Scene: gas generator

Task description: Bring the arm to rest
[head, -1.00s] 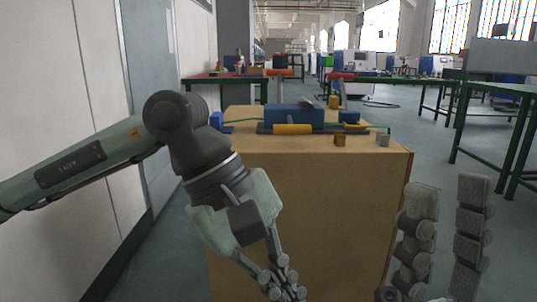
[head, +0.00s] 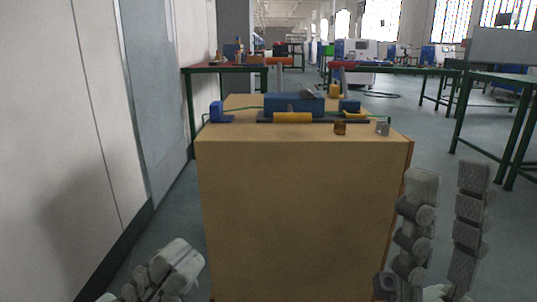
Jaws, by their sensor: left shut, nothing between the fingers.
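My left gripper (head: 172,262) is low at the bottom left of the head view, in front of the wooden bench and to its left. Its fingers are together with nothing between them. Most of the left arm is out of view below the frame. My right gripper (head: 448,183) is at the lower right with its two fingers pointing up and apart, empty. It is in front of the right side of the bench.
The wooden bench (head: 300,210) stands ahead, with a blue block assembly (head: 293,104), a yellow cylinder (head: 292,117) and small cubes on top. A pale wall (head: 60,120) is close on the left. Green-legged tables (head: 497,120) stand to the right.

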